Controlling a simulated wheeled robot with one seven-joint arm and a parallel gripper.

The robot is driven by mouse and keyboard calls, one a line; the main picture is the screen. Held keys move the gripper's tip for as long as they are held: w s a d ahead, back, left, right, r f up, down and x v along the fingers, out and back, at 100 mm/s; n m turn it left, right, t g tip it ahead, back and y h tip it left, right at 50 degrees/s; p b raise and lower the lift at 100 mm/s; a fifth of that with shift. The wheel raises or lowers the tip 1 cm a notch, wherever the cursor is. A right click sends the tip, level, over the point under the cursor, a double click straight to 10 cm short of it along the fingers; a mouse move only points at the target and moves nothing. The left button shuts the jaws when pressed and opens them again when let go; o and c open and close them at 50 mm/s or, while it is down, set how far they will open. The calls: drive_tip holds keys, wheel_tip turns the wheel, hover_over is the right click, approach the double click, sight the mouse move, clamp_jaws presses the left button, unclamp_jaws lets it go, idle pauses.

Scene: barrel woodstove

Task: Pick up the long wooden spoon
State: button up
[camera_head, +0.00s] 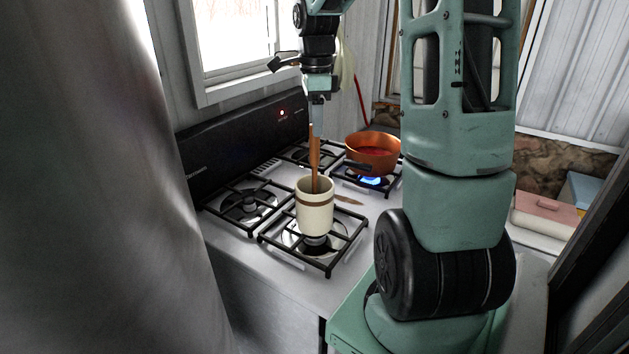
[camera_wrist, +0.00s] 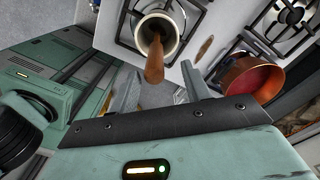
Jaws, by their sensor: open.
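The long wooden spoon (camera_head: 315,158) stands nearly upright in a cream crock (camera_head: 315,214) with a brown band, on the front burner of the stove. Its lower end is hidden inside the crock. My gripper (camera_head: 317,108) is above the crock, pointing down, with its tips around the spoon's upper end. In the wrist view the spoon (camera_wrist: 154,66) rises out of the crock (camera_wrist: 143,32) toward the gap between the open fingers of my gripper (camera_wrist: 160,90). I cannot tell whether either finger touches it.
A copper pan (camera_head: 373,156) with red contents sits by a lit blue flame (camera_head: 371,181) at the back right. A small wooden piece (camera_head: 349,200) lies on the stove (camera_head: 290,284) beside the crock. A dark back panel (camera_head: 240,140) runs along the wall.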

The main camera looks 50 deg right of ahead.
drive_tip(key=p, duration=0.2)
hover_over(315, 163)
drive_tip(key=d, duration=0.1)
drive_tip(key=f, duration=0.4)
drive_tip(key=shift+w+f, duration=0.1)
drive_tip(key=shift+w, duration=0.25)
drive_tip(key=shift+f, duration=0.55)
clamp_jaws()
